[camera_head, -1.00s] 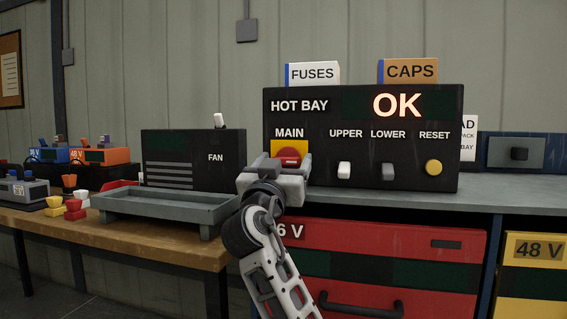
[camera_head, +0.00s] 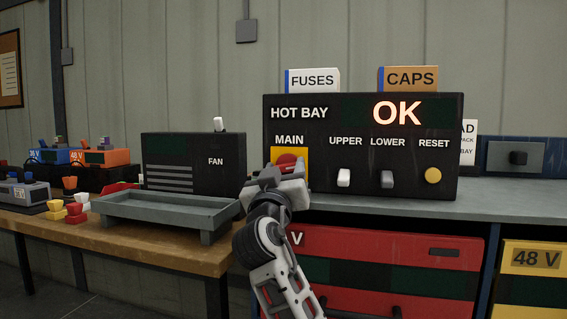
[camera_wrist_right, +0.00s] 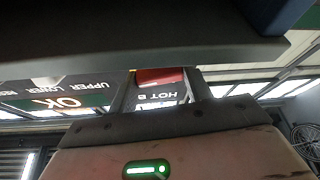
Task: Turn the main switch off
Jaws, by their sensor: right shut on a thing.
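The main switch is a red knob (camera_head: 287,160) on a yellow plate (camera_head: 303,155), under the word MAIN on the black HOT BAY panel (camera_head: 320,180). My right gripper (camera_head: 284,173) is at the knob, shut on it, and covers its lower part. In the right wrist view the red knob (camera_wrist_right: 158,77) sits between the two fingers (camera_wrist_right: 158,92), with the panel lettering upside down. The display (camera_head: 397,113) reads OK. The exact angle of the knob is hard to tell. My left gripper is not in view.
White UPPER (camera_head: 344,178) and grey LOWER (camera_head: 387,180) switches and a yellow RESET button (camera_head: 433,176) are right of the knob. A FAN box (camera_head: 194,165) and an empty grey tray (camera_head: 165,212) stand left. Red drawers (camera_head: 400,270) are below the shelf.

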